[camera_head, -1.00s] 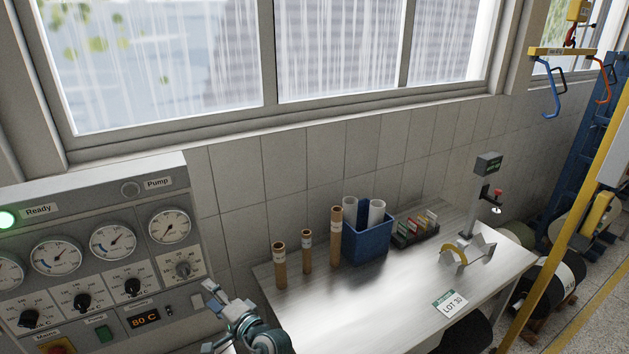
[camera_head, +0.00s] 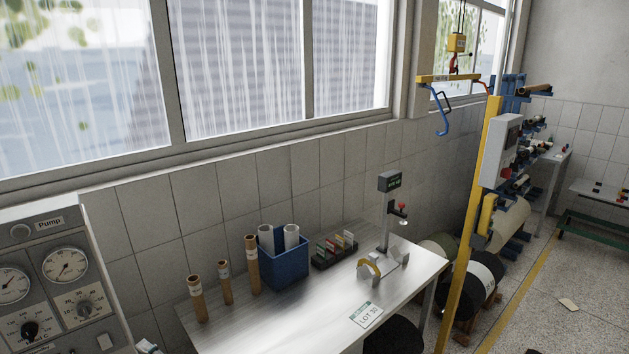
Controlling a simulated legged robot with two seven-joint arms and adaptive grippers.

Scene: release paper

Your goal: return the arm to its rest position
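Only a small pale tip (camera_head: 148,346) shows at the bottom edge in the head view, just right of the control panel. It looks like the end of my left gripper, and the rest is cut off by the frame. I cannot tell whether it is open or shut, or whether it holds anything. My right gripper is out of view.
A control panel (camera_head: 45,232) with gauges and knobs stands at the left. The table (camera_head: 270,325) holds cardboard tubes (camera_head: 225,283), a blue bin (camera_head: 284,268) with white rolls, a small rack (camera_head: 334,250), a stand (camera_head: 386,225) and a LOT 30 card (camera_head: 367,314). A yellow post (camera_head: 470,240) rises at the right.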

